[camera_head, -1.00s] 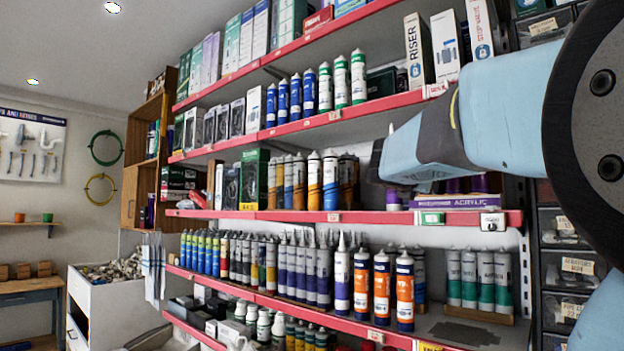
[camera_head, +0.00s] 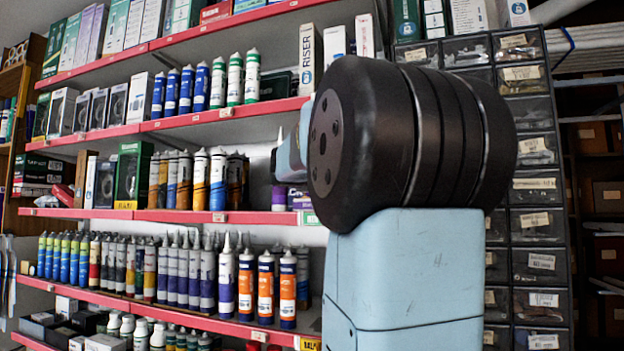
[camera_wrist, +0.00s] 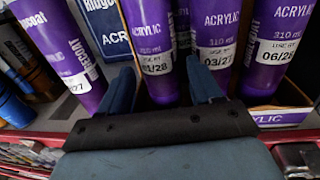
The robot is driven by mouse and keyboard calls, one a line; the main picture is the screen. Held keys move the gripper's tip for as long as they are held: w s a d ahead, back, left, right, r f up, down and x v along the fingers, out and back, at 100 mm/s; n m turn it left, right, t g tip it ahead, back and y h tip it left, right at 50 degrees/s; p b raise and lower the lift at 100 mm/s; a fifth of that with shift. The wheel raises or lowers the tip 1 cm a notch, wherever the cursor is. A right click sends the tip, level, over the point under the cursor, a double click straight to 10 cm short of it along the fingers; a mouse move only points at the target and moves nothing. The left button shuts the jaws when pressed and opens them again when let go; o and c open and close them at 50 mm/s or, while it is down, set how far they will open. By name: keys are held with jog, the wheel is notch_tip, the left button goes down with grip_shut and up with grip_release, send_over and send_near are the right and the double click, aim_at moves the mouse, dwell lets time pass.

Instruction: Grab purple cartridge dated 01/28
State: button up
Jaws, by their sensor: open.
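In the wrist view the purple cartridge dated 01/28 (camera_wrist: 150,35) stands upright directly ahead of my gripper (camera_wrist: 160,75). My gripper is open and empty, one finger on each side of the lower part of this cartridge. Contact cannot be told. The purple cartridge dated 03/27 (camera_wrist: 215,30) stands just right of it, close to the right finger. The purple cartridge dated 06/28 (camera_wrist: 285,25) is farther right. Another purple cartridge (camera_wrist: 60,40), its date ending in 27, is at the left. In the head view my arm hides the gripper and most of this row.
A purple ACRYLIC box front (camera_wrist: 280,117) lies low at the right in the wrist view. The red shelf edge (camera_head: 180,216) runs below the row in the head view. Orange-labelled cartridges (camera_head: 265,288) crowd the shelf below. Drawer cabinets (camera_head: 535,185) stand at the right.

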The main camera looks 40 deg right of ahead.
jog(key=shift+x, duration=2.55)
jog(key=shift+a, duration=0.1)
jog(key=c, duration=1.1)
